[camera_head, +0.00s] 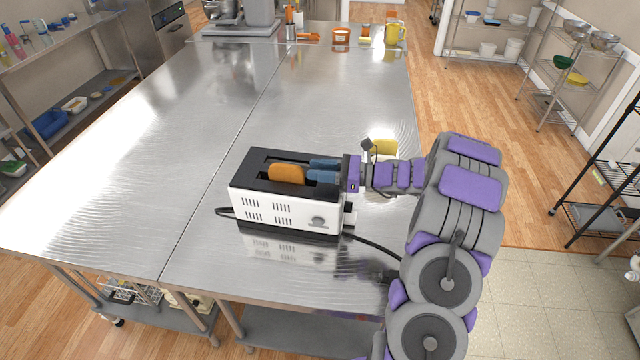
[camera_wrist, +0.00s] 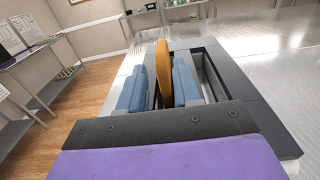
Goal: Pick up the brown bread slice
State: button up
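The brown bread slice (camera_head: 287,173) stands upright in a slot of the white toaster (camera_head: 288,210) with the black top, and its upper part sticks out. My gripper (camera_head: 310,169) reaches over the toaster from the right, with its blue fingers low at the top. In the wrist view the bread slice (camera_wrist: 163,72) stands between the two fingers of my gripper (camera_wrist: 159,80). A dark gap shows between the left finger and the bread; the right finger is close to or touching it. The fingers are apart. The slice's lower part is hidden in the slot.
The toaster stands on a long steel table (camera_head: 190,150) with wide clear space to its left and behind. A black cord runs from the toaster. A yellow object (camera_head: 383,147) lies behind my wrist. A mug (camera_head: 394,33) and containers stand at the far end.

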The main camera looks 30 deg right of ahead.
jog(key=shift+o, duration=1.1)
